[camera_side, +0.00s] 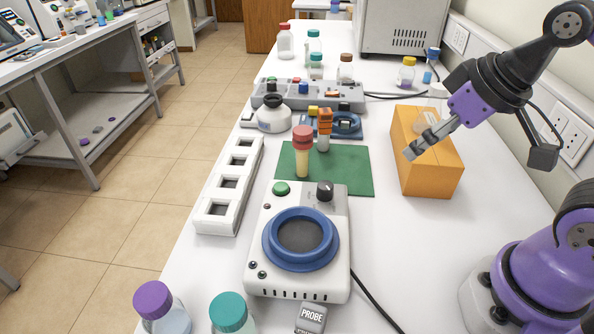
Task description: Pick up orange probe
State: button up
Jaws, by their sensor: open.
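The orange probe (325,124) stands upright near the back of the green mat (346,180), with an orange top and a pale grey lower part. A second probe-like piece with a red top and a cream body (302,160) stands upright just in front and to the left of it. My gripper (411,151) is open and empty. In the picture it is to the right of the orange probe, in front of the orange box, and apart from the probe. The probe's lower end is partly hard to make out.
An orange box (432,172) stands on the right. A white device with a blue ring (300,240) is in front of the mat. A white slotted rack (230,185) is left; a grey console (308,94) and bottles are behind.

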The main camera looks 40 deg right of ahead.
dwell(0.4)
jog(key=shift+c, duration=0.6)
jog(key=m+g+h, duration=0.2)
jog(key=m, duration=0.4)
send_over(325, 123)
jog(key=s+a, duration=0.2)
notch_tip(325, 123, down, 2)
jog(key=shift+m, duration=0.3)
jog(key=x, duration=0.5)
jog(key=shift+w+d+f, duration=0.2)
jog(key=shift+d+f, duration=0.05)
jog(key=shift+f, duration=0.05)
jog(key=x, duration=0.5)
jog(key=shift+s+d+f, duration=0.2)
jog(key=shift+d+f, duration=0.1)
jog(key=shift+d, duration=0.1)
grip_shut()
